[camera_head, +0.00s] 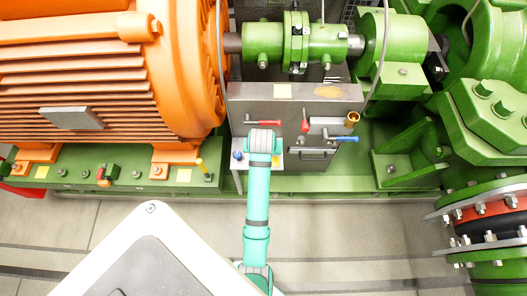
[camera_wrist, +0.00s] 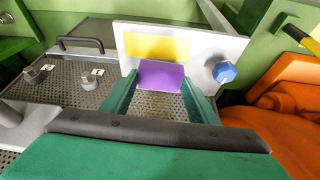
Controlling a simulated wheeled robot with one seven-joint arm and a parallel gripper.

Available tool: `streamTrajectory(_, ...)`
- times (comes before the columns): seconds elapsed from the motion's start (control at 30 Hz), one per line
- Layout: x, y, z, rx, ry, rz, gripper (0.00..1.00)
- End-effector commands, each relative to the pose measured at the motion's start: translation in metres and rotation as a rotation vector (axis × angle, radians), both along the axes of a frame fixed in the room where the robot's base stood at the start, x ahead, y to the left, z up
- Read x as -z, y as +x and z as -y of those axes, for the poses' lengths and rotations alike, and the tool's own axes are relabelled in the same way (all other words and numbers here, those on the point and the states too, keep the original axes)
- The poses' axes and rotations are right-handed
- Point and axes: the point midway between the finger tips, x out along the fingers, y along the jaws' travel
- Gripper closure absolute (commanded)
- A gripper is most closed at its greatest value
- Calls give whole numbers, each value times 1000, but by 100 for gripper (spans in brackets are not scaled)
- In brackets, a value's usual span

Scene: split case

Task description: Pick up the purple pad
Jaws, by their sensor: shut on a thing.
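The purple pad (camera_wrist: 162,76) shows in the wrist view as a flat rectangle between the two teal fingers of my gripper (camera_wrist: 165,84). The fingers are shut on it at its left and right sides. Behind it is a white panel (camera_wrist: 212,50) with a yellow patch (camera_wrist: 157,47). I cannot tell whether the pad touches this panel. In the head view my teal arm reaches up to the grey case, and the arm hides my gripper and the pad.
A blue knob (camera_wrist: 224,72) sits on the white panel, right of my gripper. Left are a perforated grey surface (camera_wrist: 62,92) with small metal fittings and a dark handle (camera_wrist: 81,43). In the head view, an orange motor (camera_head: 100,75) and green machinery (camera_head: 400,45) flank the grey case (camera_head: 283,108).

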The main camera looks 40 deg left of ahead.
Motion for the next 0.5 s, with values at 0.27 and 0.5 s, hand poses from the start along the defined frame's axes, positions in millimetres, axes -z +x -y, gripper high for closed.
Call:
streamTrajectory(0.27,-58,-37,25,1,3,4,67)
streamTrajectory(0.5,-85,-83,54,0,1,1,67)
